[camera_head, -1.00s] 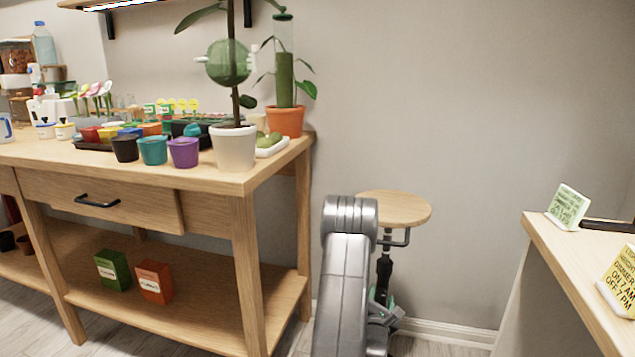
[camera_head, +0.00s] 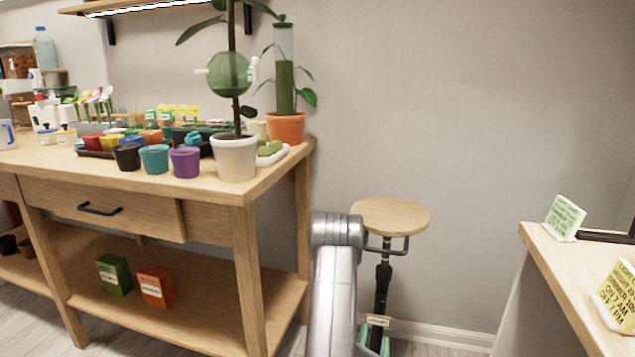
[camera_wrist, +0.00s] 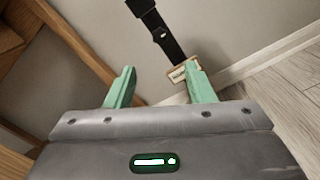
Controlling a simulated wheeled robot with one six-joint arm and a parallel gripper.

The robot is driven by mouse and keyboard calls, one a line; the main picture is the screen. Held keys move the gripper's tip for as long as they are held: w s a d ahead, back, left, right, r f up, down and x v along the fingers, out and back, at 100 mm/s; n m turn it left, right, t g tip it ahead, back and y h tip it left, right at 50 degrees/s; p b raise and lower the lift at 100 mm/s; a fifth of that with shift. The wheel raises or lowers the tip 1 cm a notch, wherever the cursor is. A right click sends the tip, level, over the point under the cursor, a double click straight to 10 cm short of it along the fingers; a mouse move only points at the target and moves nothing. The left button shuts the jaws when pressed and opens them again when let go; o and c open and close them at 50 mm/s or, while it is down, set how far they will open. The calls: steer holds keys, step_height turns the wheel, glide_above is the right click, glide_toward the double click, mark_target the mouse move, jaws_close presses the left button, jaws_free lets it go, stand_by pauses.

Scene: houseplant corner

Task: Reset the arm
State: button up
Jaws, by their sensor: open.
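My gripper (camera_wrist: 160,86) shows in the wrist view with its two green fingers spread apart and nothing between them. Beyond the fingers are the black post of a stool and a small tag. In the head view my grey arm rises at the bottom middle, and the green fingertips (camera_head: 372,340) show low beside the stool post. The round wooden stool (camera_head: 391,215) stands against the wall, just right of my arm.
A wooden potting bench (camera_head: 215,205) with pots and plants stands at the left. Green (camera_head: 114,274) and orange (camera_head: 155,287) boxes sit on its lower shelf. A second table (camera_head: 565,265) with sign cards is at the right. Floor lies between.

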mark_target(380, 301)
steer(key=b+x, duration=0.3)
steer(key=x, duration=1)
steer(key=shift+w+d+f, duration=0.1)
steer(key=shift+w, duration=0.25)
steer(key=shift+w+m, duration=0.1)
steer(key=shift+m, duration=0.2)
steer(key=m, duration=0.9)
steer(key=shift+m, duration=0.3)
steer(key=m, duration=0.4)
steer(key=shift+m, duration=0.4)
steer(key=m, duration=0.5)
